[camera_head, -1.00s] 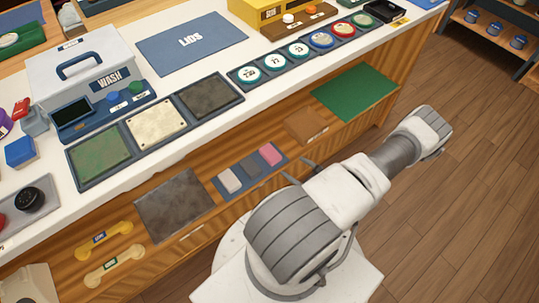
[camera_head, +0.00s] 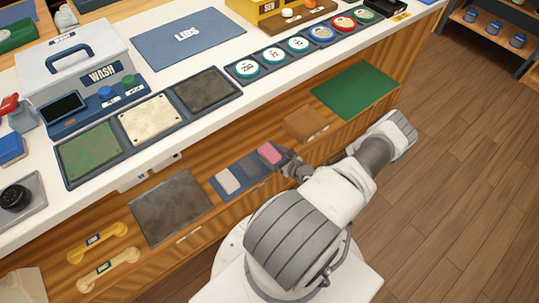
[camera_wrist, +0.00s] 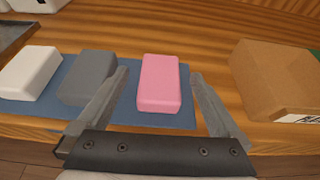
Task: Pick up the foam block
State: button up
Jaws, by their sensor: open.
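A pink block (camera_wrist: 159,84), which looks like the foam block, lies on a blue mat (camera_wrist: 125,112) in the wrist view. A dark grey block (camera_wrist: 88,77) and a white block (camera_wrist: 30,72) lie to its left on the same mat. No label on these blocks shows. My gripper (camera_wrist: 159,74) is open, with one finger on each side of the pink block and visible gaps. In the head view, the pink block (camera_head: 270,153) is at the mat's right end, with my gripper (camera_head: 287,160) beside it, partly hiding the mat.
A brown block (camera_wrist: 275,78) with a white label stands right of my right finger. In the head view, a green mat (camera_head: 355,90) lies farther right on the low shelf, and a dark panel (camera_head: 170,207) lies to the left. The white counter edge (camera_head: 200,122) overhangs behind.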

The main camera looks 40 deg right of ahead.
aim_at(268, 150)
jog(key=b+x, duration=0.1)
jog(key=x, duration=0.3)
jog(key=shift+f+b, duration=0.25)
jog(key=shift+b, duration=0.15)
jog(key=shift+w+d, duration=0.1)
jog(key=shift+w, duration=0.15)
jog(key=c, duration=1.3)
